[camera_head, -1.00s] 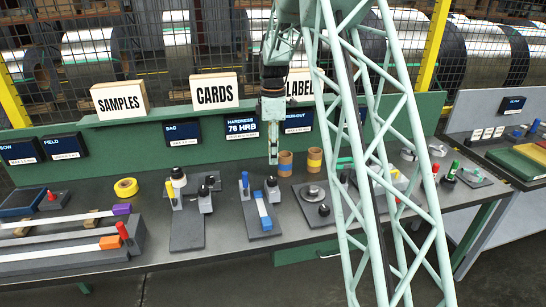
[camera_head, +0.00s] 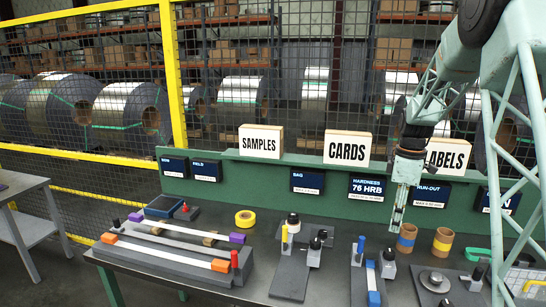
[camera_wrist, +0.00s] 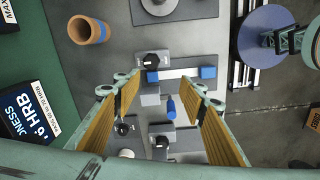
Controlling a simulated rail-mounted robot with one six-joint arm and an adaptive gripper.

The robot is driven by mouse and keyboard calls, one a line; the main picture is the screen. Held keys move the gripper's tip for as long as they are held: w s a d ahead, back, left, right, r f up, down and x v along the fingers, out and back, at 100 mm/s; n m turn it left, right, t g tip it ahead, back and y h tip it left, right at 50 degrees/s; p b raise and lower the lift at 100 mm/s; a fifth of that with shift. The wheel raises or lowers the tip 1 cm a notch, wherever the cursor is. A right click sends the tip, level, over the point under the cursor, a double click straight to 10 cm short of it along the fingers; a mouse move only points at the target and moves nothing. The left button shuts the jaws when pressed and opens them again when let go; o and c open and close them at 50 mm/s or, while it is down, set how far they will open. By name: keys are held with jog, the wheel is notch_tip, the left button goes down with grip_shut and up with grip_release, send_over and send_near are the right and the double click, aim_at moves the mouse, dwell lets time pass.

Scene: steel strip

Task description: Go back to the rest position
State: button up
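My gripper (camera_head: 396,222) hangs pointing down over the dark bench, in front of the green back panel and just left of a brown cardboard roll in the head view. In the wrist view its two ribbed yellow-orange fingers (camera_wrist: 160,100) stand wide apart with nothing held between them. Below and between the fingers lie bench devices, including a blue-handled tester (camera_wrist: 171,108) and a grey fixture with a white strip and blue block (camera_wrist: 208,73). They appear well below the fingertips.
CARDS block (camera_head: 347,148) and LABELS block (camera_head: 447,154) stand on the shelf near my arm. Two cardboard rolls (camera_head: 442,243) stand on the bench. A strip fixture (camera_head: 170,262) lies at left. A yellow-framed mesh fence (camera_head: 173,80) runs behind. Space above the bench's left half is clear.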

jog(key=s+a+r+m+t+b, duration=0.1)
jog(key=s+a+r+m, duration=0.1)
jog(key=s+a+r, duration=0.5)
jog(key=s+a+r+m+b, duration=0.1)
jog(key=s+a+r+m, duration=0.15)
jog(key=s+r, duration=0.45)
jog(key=s+a+r+m+t, duration=0.15)
jog(key=s+a+r, duration=0.3)
jog(key=s, duration=0.65)
jog(key=s+a+f+m+b, duration=0.1)
jog(key=s+a+m, duration=0.2)
jog(key=s, duration=1)
jog(key=s+a+f+m+t+b, duration=0.1)
jog(key=s+a+f+m, duration=0.1)
jog(key=s, duration=1.2)
jog(key=a+m, duration=0.1)
jog(key=a, duration=0.1)
jog(key=shift+s+a, duration=0.2)
jog(key=shift+a, duration=0.2)
